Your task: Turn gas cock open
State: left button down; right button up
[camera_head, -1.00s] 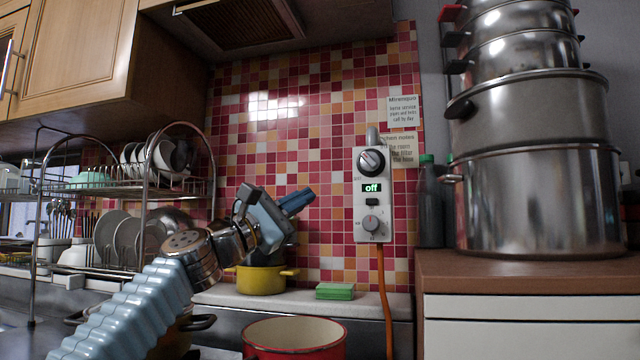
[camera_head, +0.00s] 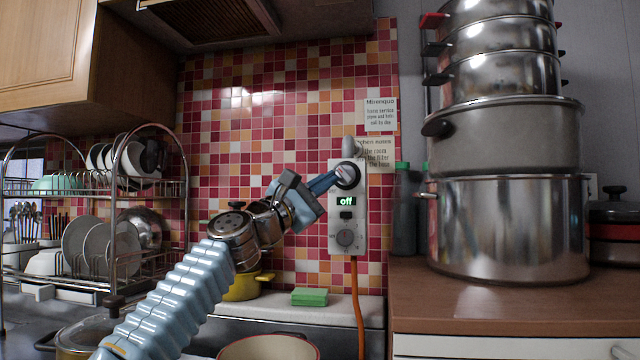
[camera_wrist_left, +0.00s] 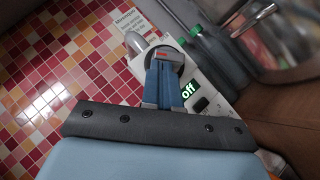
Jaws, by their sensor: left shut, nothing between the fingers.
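The white control box (camera_head: 346,228) is on the red and orange tiled wall, with an orange hose below it. Its green display (camera_head: 346,201) reads "off". My right gripper is not in view.
A dish rack (camera_head: 118,190) stands at left.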

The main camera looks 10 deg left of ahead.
pick_arm(q)
jog(key=shift+d+r+p, duration=0.15)
jog(key=shift+r+p, duration=0.15)
jog(key=shift+r, duration=0.05)
dwell(0.3)
jog(key=shift+s+r+p, duration=0.2)
jog(key=shift+r+p, duration=0.25)
jog(key=shift+r, duration=0.15)
dwell(0.4)
jog(key=shift+w+d+r, duration=0.1)
jog(key=shift+r, duration=0.35)
dwell(1.0)
